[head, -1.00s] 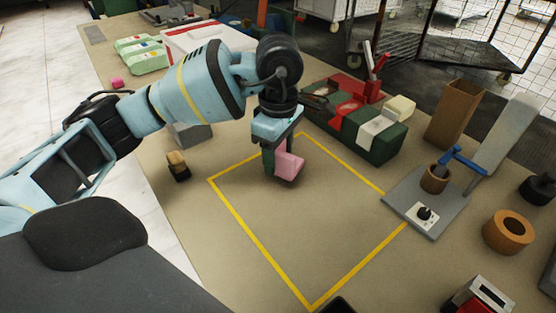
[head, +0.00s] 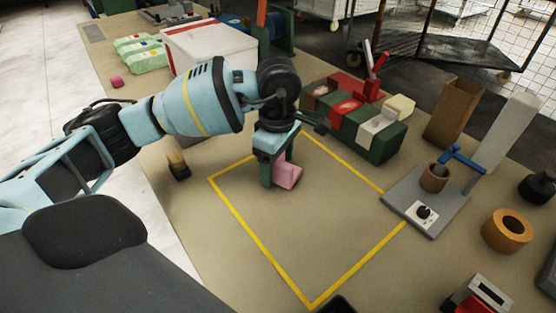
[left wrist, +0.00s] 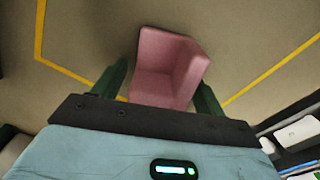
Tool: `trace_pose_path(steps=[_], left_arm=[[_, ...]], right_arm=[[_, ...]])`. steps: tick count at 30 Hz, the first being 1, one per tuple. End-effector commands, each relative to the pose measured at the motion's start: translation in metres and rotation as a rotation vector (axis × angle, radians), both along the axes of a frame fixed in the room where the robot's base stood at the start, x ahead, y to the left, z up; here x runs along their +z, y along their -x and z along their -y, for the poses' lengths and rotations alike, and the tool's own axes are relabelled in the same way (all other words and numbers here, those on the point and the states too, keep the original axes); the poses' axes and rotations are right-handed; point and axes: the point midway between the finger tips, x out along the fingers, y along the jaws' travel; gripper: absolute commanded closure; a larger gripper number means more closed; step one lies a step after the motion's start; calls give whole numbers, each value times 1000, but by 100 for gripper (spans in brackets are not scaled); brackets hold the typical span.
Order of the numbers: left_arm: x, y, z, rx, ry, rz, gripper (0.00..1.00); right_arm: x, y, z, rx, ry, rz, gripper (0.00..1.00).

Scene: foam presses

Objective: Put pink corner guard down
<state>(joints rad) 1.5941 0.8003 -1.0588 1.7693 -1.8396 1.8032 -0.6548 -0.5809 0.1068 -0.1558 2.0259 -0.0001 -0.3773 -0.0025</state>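The pink corner guard (head: 288,177) rests on the tan work surface, inside the far part of the yellow taped outline (head: 258,232). In the left wrist view the L-shaped guard (left wrist: 165,72) lies between my green fingers. My left gripper (head: 279,168) is low over the guard, its fingers on either side of it. In the left wrist view the left gripper (left wrist: 163,82) looks spread, with a gap between the guard and the left finger; the right finger is very close to it. The far finger is partly hidden in the head view. My right gripper is not seen.
A green fixture with red and cream parts (head: 370,120) stands just behind the outline. A grey press base with blue handle (head: 430,200) is to the right, with an orange ring (head: 507,230) beyond. A small black-and-tan block (head: 178,165) lies left. The outline's near part is clear.

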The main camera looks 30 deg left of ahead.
Motion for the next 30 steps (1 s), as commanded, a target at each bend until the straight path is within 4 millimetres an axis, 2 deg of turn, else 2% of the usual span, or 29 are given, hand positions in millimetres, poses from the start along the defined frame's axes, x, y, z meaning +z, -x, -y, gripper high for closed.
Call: trace_pose_path(steps=[8,13,17,24,30], left_arm=[[1,0,0,0,0,1,24],[11,-1,0,0,1,3,24],[31,-1,0,0,2,5,24],[80,-1,0,-1,2,5,24],[111,-1,0,0,0,3,24]], right_arm=[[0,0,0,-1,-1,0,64],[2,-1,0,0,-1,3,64],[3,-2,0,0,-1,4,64],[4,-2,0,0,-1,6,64],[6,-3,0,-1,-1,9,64]])
